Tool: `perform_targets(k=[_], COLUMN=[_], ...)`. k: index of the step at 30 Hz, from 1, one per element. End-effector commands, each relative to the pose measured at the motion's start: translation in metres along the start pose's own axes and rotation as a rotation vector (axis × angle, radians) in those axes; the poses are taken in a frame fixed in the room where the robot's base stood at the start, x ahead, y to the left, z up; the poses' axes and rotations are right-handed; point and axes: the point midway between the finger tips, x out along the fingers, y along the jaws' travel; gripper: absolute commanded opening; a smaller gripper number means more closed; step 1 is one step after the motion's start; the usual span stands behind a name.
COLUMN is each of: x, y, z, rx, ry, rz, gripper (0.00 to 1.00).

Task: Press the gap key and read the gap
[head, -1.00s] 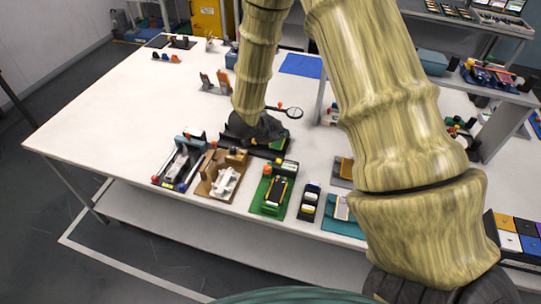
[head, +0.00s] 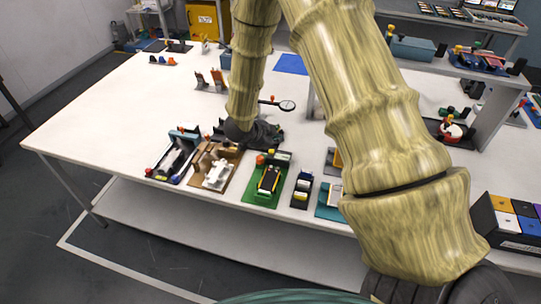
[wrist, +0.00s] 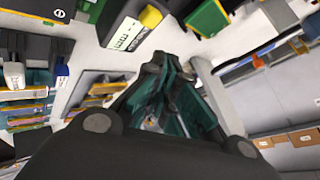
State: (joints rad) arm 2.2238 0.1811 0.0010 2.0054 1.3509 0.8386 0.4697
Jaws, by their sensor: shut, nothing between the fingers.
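My gripper (head: 258,134) is dark and low over the table, just behind the row of fixtures at the front edge. In the wrist view its fingers (wrist: 160,68) are shut with nothing between them. A small black device (head: 301,190) with a pale face stands right of a green board (head: 267,182) that carries a black and yellow part. The wrist view shows a grey and black device (wrist: 128,32) with a white marked panel and a yellow key-like block, apart from the fingers. I cannot tell which part is the gap key, and no gap reading is legible.
A brown fixture (head: 215,172) with a white part and a dark fixture (head: 176,158) stand to the left. A teal board (head: 328,207) is at the right, partly behind my arm. A magnifier (head: 286,105) stands behind my gripper. The white table (head: 110,110) is clear at the left.

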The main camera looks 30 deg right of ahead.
Motion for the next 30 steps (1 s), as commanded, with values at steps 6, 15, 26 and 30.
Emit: perform_targets(k=[6, 15, 26, 30], x=[0.015, 0.015, 0.015, 0.015], y=[0.005, 0.006, 0.006, 0.006], z=[0.015, 0.014, 0.015, 0.015], rx=[-0.004, -0.004, -0.004, -0.004], ry=[0.0, 0.001, 0.0, 0.001], rz=[0.001, 0.002, 0.002, 0.002], gripper=[0.0, 0.0, 0.0, 0.0])
